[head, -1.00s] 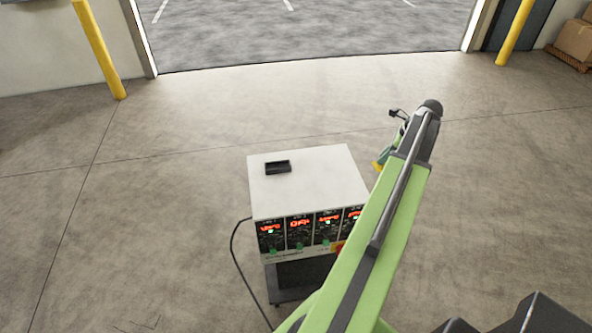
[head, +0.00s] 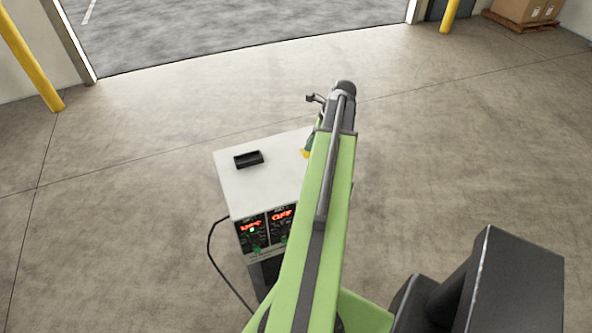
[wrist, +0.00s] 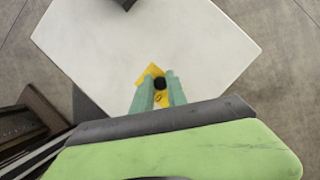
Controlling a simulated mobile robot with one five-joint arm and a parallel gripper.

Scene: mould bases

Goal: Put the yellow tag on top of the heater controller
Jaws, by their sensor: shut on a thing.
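The heater controller (head: 262,187) is a white box with red-lit displays and knobs on its front; my arm covers its right part in the head view. In the wrist view its white top (wrist: 215,45) lies behind my gripper (wrist: 158,78). My gripper's green fingers are shut on the yellow tag (wrist: 151,71), which has a dark round spot near it. In the head view the tag (head: 305,153) is a small yellow patch at the top's right side, partly hidden by my arm. I cannot tell whether the tag touches the top.
A small black open tray (head: 248,159) sits on the controller's top at the back left, with bare white surface around it. A black cable (head: 210,250) runs down from the controller's left side. Yellow posts (head: 30,60) and boxes on a pallet (head: 525,10) stand far off.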

